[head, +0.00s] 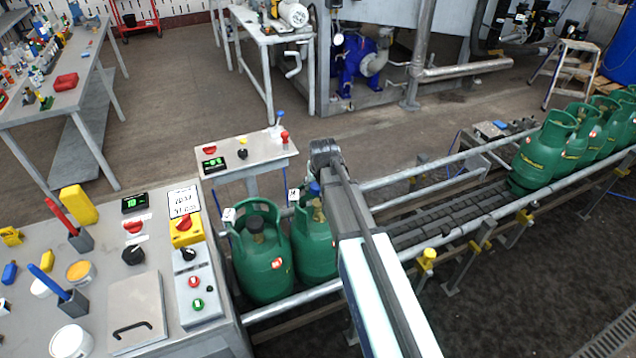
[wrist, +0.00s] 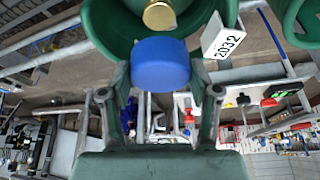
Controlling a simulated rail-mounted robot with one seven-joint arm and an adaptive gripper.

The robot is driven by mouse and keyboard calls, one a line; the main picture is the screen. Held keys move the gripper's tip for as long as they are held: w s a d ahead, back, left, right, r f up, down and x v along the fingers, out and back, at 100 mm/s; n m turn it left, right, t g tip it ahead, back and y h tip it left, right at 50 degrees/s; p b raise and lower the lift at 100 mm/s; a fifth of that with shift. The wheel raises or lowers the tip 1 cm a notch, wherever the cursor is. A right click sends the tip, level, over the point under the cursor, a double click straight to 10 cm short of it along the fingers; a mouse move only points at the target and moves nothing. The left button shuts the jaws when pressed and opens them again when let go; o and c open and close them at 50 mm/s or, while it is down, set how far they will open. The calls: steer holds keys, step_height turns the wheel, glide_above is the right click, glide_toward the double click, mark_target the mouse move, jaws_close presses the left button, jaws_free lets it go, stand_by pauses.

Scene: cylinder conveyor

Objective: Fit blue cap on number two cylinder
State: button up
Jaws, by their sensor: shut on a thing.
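My gripper (wrist: 160,80) is shut on a blue cap (wrist: 160,62) in the wrist view. In the head view the blue cap (head: 314,188) shows just above the brass valve of the second green cylinder (head: 313,250), with my arm hiding part of both. The wrist view shows the brass valve (wrist: 159,15) just beyond the cap, inside the green collar (wrist: 105,18). Whether cap and valve touch is unclear. A white tag reading 2032 (wrist: 226,38) is beside the collar. The first green cylinder (head: 262,265), with a dark top fitting, stands close to its left.
The conveyor (head: 455,217) runs to the upper right between metal rails, with several green cylinders (head: 545,150) at its far end. A control table (head: 100,280) stands at left, and a small panel table (head: 260,155) stands behind the cylinders. The conveyor's middle is clear.

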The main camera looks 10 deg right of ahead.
steer(key=b, duration=0.2)
glide_above(318, 202)
steer(key=shift+s+f, duration=0.15)
steer(key=shift+f, duration=0.9)
steer(key=shift+s+f, duration=0.15)
steer(key=shift+f, duration=0.9)
steer(key=shift+f+b, duration=1.55)
steer(key=shift+f, duration=0.8)
steer(key=o, duration=1)
steer(key=shift+r, duration=0.1)
steer(key=v, duration=1.2)
